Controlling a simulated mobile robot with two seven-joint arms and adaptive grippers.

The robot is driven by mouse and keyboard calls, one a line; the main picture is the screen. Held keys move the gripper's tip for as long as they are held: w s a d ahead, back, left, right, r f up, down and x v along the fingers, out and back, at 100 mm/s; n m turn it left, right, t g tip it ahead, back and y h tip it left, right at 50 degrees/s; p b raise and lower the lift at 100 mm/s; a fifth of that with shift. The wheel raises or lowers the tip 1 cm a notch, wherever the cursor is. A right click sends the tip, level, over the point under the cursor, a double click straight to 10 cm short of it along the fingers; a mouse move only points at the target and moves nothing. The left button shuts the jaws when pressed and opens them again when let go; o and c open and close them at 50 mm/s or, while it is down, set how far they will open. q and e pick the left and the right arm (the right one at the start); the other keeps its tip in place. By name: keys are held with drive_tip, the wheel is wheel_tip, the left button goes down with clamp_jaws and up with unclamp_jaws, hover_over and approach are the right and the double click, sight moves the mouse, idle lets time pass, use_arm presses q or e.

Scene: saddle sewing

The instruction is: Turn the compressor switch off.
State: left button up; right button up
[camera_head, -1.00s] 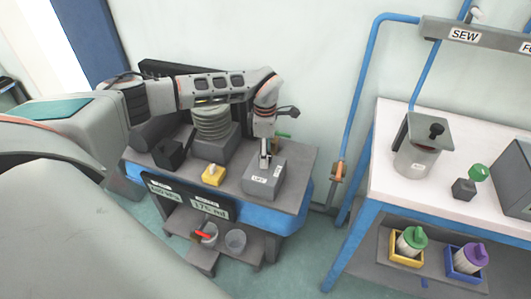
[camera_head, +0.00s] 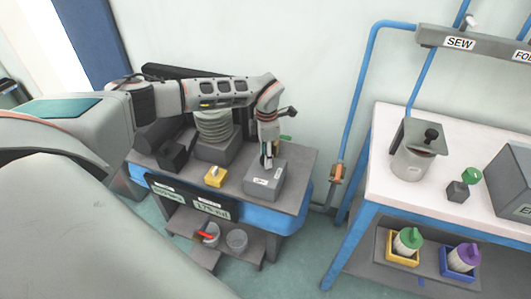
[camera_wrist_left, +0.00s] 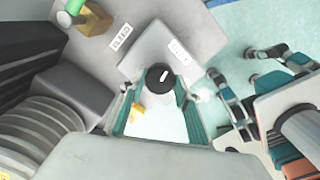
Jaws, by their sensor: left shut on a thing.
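A grey box (camera_head: 264,181) with a white label stands at the right end of the small bench. In the left wrist view, a round black knob (camera_wrist_left: 160,76) with a white mark sits at this box (camera_wrist_left: 165,45). My left gripper (camera_head: 267,161) reaches down onto the box top. Its teal fingers (camera_wrist_left: 160,100) stand on both sides of the knob and are shut on it; their exact contact is partly hidden. My right gripper (camera_wrist_left: 235,65) appears at the right of the left wrist view, over the floor, fingers apart and empty.
A yellow block (camera_head: 215,176) with a pale top and a ribbed grey cylinder (camera_head: 214,125) stand left of the box. Floor lies clear between bench and table.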

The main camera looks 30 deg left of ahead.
use_arm(q)
drive_tip(key=n+p, duration=0.4)
drive_tip(key=n, duration=0.2)
drive_tip(key=shift+r, duration=0.15)
drive_tip(key=n+p, duration=0.1)
drive_tip(key=n, duration=0.3)
drive_tip(key=shift+p, duration=0.4)
drive_tip(key=shift+n+p, duration=0.45)
drive_tip(key=shift+n, duration=1.25)
drive_tip(key=shift+w+n+p, duration=0.1)
drive_tip(key=shift+n+p, duration=0.2)
drive_tip(key=shift+n, duration=0.1)
use_arm(e)
wheel_tip(320, 180, up, 6)
drive_tip(key=d, duration=0.2)
drive_tip(key=shift+s+h, duration=0.25)
drive_tip(key=shift+h, duration=0.05)
use_arm(q)
drive_tip(key=shift+n, duration=0.3)
use_arm(e)
drive_tip(key=shift+d+f, duration=0.1)
drive_tip(key=shift+d, duration=0.05)
use_arm(q)
drive_tip(key=o, duration=1.1)
use_arm(e)
drive_tip(key=shift+s+f, duration=0.15)
drive_tip(key=shift+s, duration=0.05)
